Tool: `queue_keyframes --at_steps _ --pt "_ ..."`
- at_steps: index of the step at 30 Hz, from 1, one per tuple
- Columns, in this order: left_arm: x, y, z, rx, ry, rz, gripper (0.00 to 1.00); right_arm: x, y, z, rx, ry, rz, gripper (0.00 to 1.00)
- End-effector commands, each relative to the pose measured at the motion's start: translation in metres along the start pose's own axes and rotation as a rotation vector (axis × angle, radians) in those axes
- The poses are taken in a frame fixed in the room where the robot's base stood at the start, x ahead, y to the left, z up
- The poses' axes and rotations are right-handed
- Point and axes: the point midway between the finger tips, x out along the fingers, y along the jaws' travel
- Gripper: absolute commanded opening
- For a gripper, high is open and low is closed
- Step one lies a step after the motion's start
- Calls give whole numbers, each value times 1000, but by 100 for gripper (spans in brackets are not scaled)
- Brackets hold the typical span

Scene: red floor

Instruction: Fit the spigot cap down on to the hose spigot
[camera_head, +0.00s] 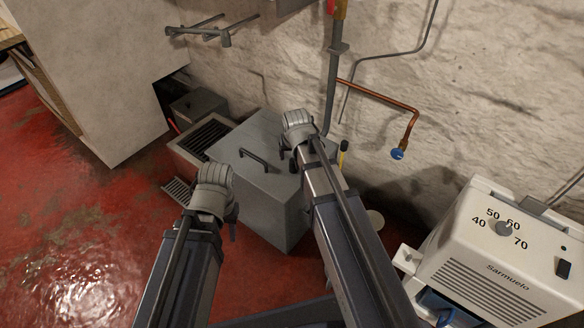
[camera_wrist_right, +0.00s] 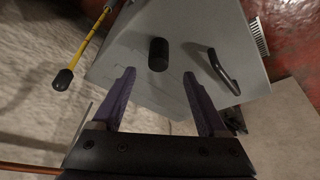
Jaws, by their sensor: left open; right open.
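A short black cylinder (camera_wrist_right: 158,54), which looks like the spigot cap, stands on the flat top of a grey metal box (camera_head: 265,195). My right gripper (camera_wrist_right: 159,88) is open and empty, its two fingers apart with the cylinder just beyond and between them, not gripped. In the head view my right wrist hides the cylinder. A copper pipe with a blue tap (camera_head: 398,154) comes off the stone wall; I cannot tell whether this is the hose spigot. My left gripper (camera_head: 230,214) is open and points down in front of the box; its fingers are mostly hidden.
A black handle (camera_head: 252,158) rises from the box top. A yellow rod with black ends (camera_wrist_right: 82,47) stands beside the box. A white heater (camera_head: 500,250) is at the right. A floor drain trough (camera_head: 205,135) and a pale cabinet (camera_head: 95,75) are at the left. Open red floor lies left.

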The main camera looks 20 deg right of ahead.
Motion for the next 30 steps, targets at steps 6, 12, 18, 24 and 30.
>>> queue_keyframes --at_steps 6,12,18,24,30 --pt "22 3 -2 3 1 2 44 23 0 1 0 -1 0 76" --pt "22 3 -2 4 2 3 44 24 0 1 0 -1 0 76" --pt "37 5 -2 4 2 3 44 40 1 2 0 -1 0 76" --pt "62 7 -4 -1 2 4 44 67 2 3 0 -1 0 76" --pt "71 8 -4 -5 2 4 44 76 2 2 -1 -1 0 76"
